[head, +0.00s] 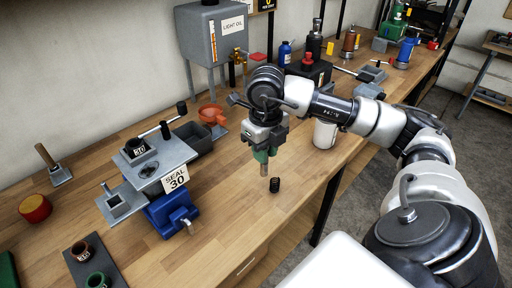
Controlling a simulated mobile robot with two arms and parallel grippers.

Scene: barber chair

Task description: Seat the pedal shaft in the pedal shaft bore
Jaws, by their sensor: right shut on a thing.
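My right gripper (262,148) is shut on a green piece with a tan, rod-like lower end (264,170). It points down above the wooden bench, and I cannot tell if it is the pedal shaft. A grey fixture (160,160) with a black ring marked 30 on top stands to the left, beside a blue vise (172,213). I cannot make out which opening is the pedal shaft bore. My left gripper is not in view.
A white mug (325,133) is right of the gripper. The bench is clear between vise and black cylinder.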

